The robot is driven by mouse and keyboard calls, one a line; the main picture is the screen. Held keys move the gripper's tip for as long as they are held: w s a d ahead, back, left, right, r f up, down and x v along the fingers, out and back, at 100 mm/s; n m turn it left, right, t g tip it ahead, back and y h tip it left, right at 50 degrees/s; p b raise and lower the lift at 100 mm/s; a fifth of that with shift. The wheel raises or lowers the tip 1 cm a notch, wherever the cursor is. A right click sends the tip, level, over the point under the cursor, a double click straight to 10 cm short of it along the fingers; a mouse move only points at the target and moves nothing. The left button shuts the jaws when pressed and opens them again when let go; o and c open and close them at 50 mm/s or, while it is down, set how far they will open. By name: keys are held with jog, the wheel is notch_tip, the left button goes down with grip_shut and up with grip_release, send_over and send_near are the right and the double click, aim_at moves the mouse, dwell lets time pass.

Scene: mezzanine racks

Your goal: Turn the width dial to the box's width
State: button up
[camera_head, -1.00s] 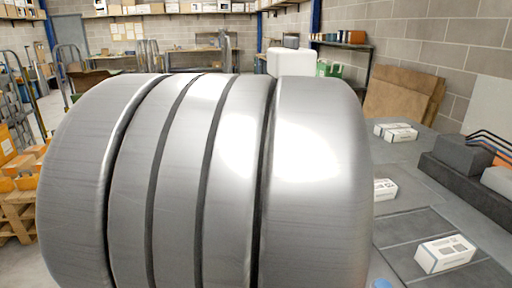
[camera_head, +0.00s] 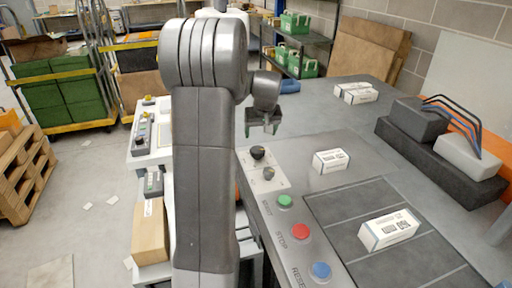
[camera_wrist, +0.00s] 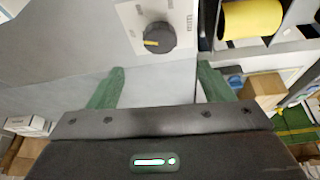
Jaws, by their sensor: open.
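My gripper (camera_head: 264,128) hangs above the far edge of the dial panel in the head view. Its green fingers (camera_wrist: 160,88) are apart and empty in the wrist view. A black dial (camera_head: 258,152) stands on a light panel (camera_head: 277,184) near the bench's left edge, with a smaller dark knob (camera_head: 268,173) in front of it. The wrist view shows a dark dial (camera_wrist: 157,38) with a yellow pointer, ahead of the fingers and apart from them. A white printed box (camera_head: 330,161) lies right of the panel, another box (camera_head: 389,229) on the dark lined area.
Green START (camera_head: 285,201), red STOP (camera_head: 301,231) and blue RESET (camera_head: 320,270) buttons line the bench edge. A third white box (camera_head: 355,93) lies farther back. A dark block with curved cables (camera_head: 418,118) stands at right. A cardboard box (camera_head: 150,232) sits lower left.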

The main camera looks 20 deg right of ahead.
aim_at(258, 150)
jog(key=p+x, duration=0.1)
jog(key=x, duration=1)
jog(key=shift+f, duration=0.2)
jog(key=c, duration=1)
